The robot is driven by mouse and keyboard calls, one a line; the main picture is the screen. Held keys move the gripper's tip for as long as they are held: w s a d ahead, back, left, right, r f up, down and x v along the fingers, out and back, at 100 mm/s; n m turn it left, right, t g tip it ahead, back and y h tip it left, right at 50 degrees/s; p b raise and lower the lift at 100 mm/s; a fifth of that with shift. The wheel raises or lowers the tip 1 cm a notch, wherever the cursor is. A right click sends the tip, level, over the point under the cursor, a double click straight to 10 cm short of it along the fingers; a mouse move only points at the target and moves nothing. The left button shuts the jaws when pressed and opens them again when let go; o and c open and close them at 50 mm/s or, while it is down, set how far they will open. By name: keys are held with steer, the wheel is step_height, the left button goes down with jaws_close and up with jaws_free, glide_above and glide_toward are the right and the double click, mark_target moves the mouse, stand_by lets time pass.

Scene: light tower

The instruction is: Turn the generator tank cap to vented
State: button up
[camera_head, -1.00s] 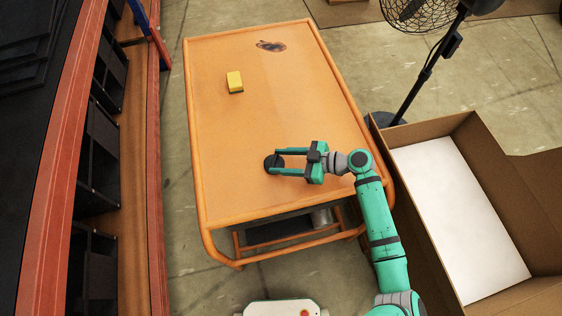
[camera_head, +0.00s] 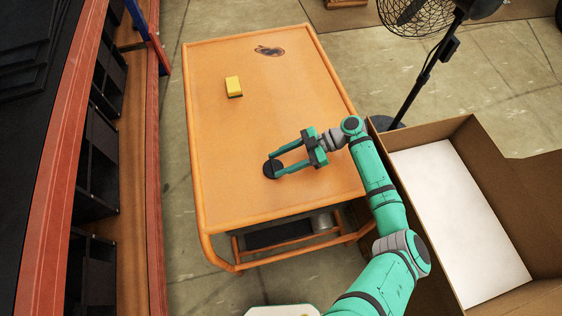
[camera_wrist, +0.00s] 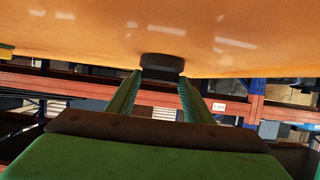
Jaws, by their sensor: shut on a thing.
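In the wrist view the cap (camera_wrist: 162,63) shows dark against the orange surface, between my two fingertips. My gripper (camera_head: 275,164) reaches in from the right, its green fingers closed on the cap from both sides. In the head view the fingers slant down to the left. Any markings on the cap are too small to read, so I cannot tell its setting.
A yellow block (camera_head: 233,86) and a dark patch (camera_head: 269,50) lie farther back on the orange top. An open cardboard box (camera_head: 500,160) and a black fan (camera_head: 420,85) stand to the right. A red-edged shelf rack (camera_head: 62,150) runs along the left.

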steer(key=shift+s+f, duration=0.1)
steer(key=shift+f, duration=0.1)
steer(key=o, duration=1)
steer(key=shift+o, duration=0.2)
steer(key=shift+r, duration=0.1)
steer(key=shift+d+r, duration=0.1)
steer(key=shift+d, duration=0.1)
steer(key=v, duration=1)
steer(key=shift+d+r, duration=0.1)
steer(key=shift+d, duration=0.05)
